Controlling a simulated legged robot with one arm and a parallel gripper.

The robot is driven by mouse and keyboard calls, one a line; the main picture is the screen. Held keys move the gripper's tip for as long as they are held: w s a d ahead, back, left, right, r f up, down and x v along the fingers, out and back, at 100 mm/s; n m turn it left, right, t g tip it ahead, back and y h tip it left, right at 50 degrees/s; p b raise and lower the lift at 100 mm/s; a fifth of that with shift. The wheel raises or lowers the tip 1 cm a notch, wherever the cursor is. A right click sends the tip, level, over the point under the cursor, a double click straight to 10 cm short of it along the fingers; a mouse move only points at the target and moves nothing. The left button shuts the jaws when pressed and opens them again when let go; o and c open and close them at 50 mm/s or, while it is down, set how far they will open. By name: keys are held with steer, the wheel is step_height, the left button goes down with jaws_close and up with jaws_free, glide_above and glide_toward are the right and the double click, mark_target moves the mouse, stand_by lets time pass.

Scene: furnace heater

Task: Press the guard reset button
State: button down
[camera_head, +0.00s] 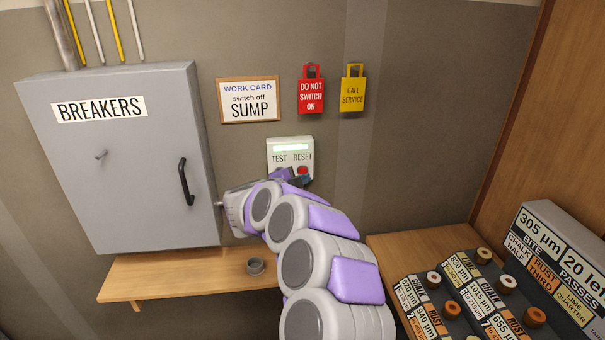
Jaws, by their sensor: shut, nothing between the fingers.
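A small pale box (290,148) on the wall carries the words TEST and RESET and a lit greenish strip at its top. A red button (303,170) sits under the word RESET. The spot under TEST is hidden behind my arm. My gripper (304,181) is shut, dark and small in the picture, just below the red button at the box's lower edge. I cannot tell whether it touches the button or the box.
A grey BREAKERS cabinet (120,190) with a dark handle (186,182) is left of my arm. A work card (249,101), a red tag (311,95) and a yellow tag (352,92) hang above. Labelled blocks (470,290) stand at right.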

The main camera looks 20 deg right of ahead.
steer(key=s, duration=0.2)
steer(key=s+a+b, duration=0.1)
steer(key=s, duration=0.1)
steer(key=shift+s+a, duration=0.15)
steer(key=shift+s, duration=0.1)
stand_by(0.7)
